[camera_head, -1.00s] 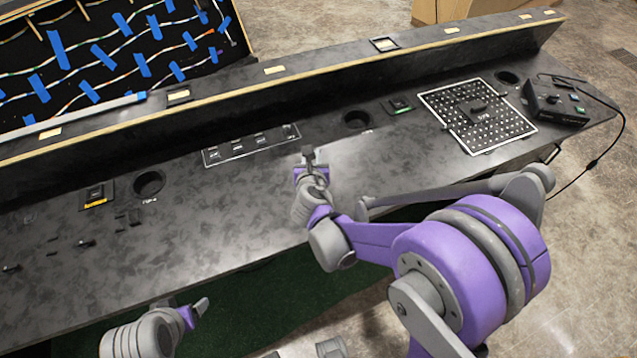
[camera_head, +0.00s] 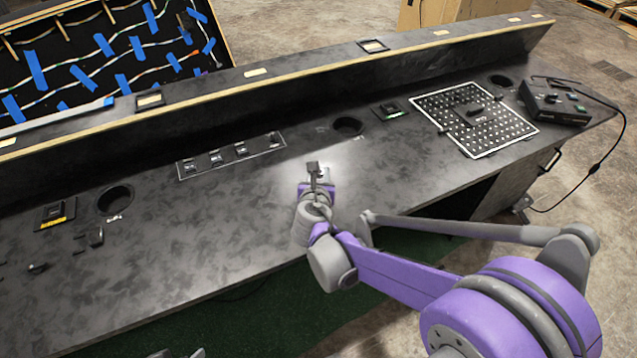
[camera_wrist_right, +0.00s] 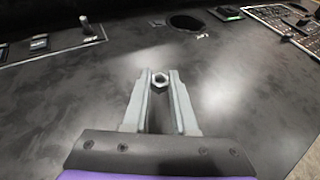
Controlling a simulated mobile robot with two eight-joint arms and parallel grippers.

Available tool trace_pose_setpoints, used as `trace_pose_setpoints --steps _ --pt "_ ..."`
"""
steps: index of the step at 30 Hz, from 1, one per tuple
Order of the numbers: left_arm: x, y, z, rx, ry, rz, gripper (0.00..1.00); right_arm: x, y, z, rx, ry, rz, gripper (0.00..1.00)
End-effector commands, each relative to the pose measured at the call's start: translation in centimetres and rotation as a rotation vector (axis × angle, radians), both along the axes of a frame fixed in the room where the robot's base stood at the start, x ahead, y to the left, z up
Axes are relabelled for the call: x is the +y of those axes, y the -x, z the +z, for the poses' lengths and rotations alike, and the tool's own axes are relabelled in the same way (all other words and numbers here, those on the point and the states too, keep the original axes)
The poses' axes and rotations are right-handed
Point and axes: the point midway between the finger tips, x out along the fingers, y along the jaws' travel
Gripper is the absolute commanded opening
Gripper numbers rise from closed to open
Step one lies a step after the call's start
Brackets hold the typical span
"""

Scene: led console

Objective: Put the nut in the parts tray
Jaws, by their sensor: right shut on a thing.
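The nut (camera_wrist_right: 159,79) is a small grey hexagonal ring in the right wrist view, held between the two fingertips of my right gripper (camera_wrist_right: 160,78). In the head view, my right gripper (camera_head: 314,168) is over the dark console top (camera_head: 400,175), in front of a round recess (camera_head: 347,126). The fingers hide the nut there. The recess also shows beyond the fingers in the wrist view (camera_wrist_right: 187,22). I cannot tell which recess or panel is the parts tray. Only a sliver of my left gripper (camera_head: 198,353) shows at the bottom edge.
A panel with several switches (camera_head: 231,155) is left of the right gripper. A perforated plate (camera_head: 473,118) and a black control box (camera_head: 555,101) with a cable are at the right. Another round recess (camera_head: 114,200) is at the left. A raised ledge (camera_head: 300,95) runs behind.

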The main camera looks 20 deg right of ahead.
Motion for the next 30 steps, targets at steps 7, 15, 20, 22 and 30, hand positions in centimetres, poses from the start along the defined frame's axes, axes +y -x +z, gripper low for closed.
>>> trace_pose_setpoints --steps 7,15,20,22,30 --pt "0.0 0.0 -1.2 0.004 0.000 0.000 0.76 0.0 0.0 -3.2 0.001 0.000 0.000 0.00" --pt "0.0 0.0 -1.2 0.004 0.000 0.000 0.76 0.0 0.0 -3.2 0.000 0.000 0.000 0.00" --pt "0.0 -0.1 -1.4 0.005 0.000 0.000 0.76 0.0 0.0 -3.4 0.000 0.000 0.000 0.38" --pt "0.0 -0.1 -1.4 0.005 0.000 0.000 0.76 0.0 0.0 -3.4 0.000 0.000 0.000 0.51" --pt "0.0 -0.1 -1.4 0.005 0.000 0.000 0.76 0.0 0.0 -3.4 0.000 0.000 0.000 0.56"
